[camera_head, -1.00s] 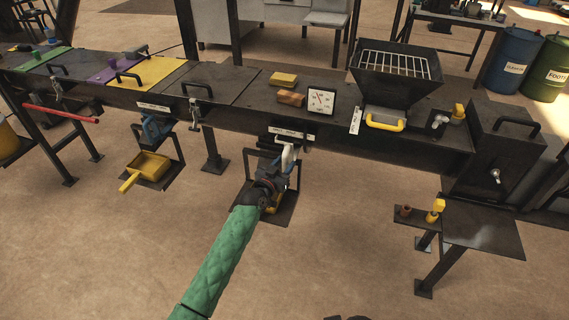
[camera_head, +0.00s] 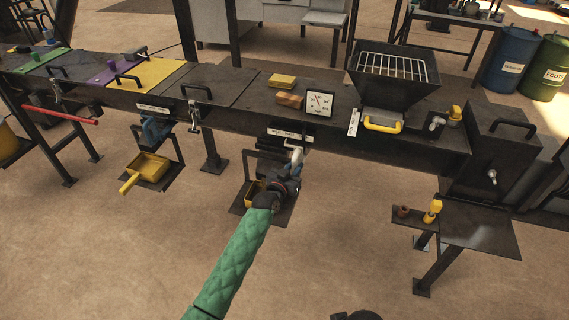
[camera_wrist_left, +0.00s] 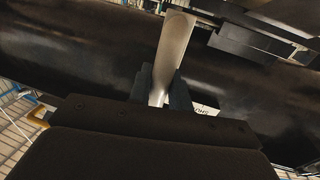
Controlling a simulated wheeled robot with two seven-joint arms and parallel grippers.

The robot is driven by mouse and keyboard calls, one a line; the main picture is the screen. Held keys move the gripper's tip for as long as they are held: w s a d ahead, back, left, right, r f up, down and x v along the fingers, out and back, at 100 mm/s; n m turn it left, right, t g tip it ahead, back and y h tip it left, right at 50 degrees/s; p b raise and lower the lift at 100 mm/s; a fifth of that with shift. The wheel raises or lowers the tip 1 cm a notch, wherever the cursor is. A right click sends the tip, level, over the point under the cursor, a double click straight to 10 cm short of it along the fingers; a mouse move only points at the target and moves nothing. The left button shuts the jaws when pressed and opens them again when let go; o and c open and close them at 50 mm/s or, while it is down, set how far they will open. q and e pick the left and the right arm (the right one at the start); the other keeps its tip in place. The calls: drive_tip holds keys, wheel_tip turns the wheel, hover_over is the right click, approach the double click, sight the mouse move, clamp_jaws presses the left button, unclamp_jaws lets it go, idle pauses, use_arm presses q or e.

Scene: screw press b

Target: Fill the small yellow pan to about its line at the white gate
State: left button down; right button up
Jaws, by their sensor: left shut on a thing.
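My left gripper (camera_head: 292,176) is shut on the white gate handle (camera_head: 297,157), under the front of the long dark trough. In the left wrist view the pale handle (camera_wrist_left: 174,50) runs down between the fingers (camera_wrist_left: 160,92). The small yellow pan (camera_head: 253,192) sits on a low dark stand just left of and behind the gripper. The gripper and forearm hide much of the pan; its line and contents cannot be made out. My right gripper is not in view.
A second yellow pan (camera_head: 151,167) with a handle stands under the blue gate (camera_head: 156,130) to the left. A dial gauge (camera_head: 319,101), a yellow block (camera_head: 282,80) and a grated hopper (camera_head: 393,78) are on the trough. The floor in front is clear.

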use_arm(q)
drive_tip(key=shift+s+d, duration=0.2)
drive_tip(key=shift+d, duration=0.3)
drive_tip(key=shift+s+d, duration=0.15)
drive_tip(key=shift+d, duration=0.3)
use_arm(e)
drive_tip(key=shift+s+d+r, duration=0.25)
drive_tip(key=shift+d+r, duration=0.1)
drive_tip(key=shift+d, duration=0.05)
use_arm(q)
drive_tip(key=c, duration=1.3)
unclamp_jaws()
drive_tip(key=shift+c, duration=0.2)
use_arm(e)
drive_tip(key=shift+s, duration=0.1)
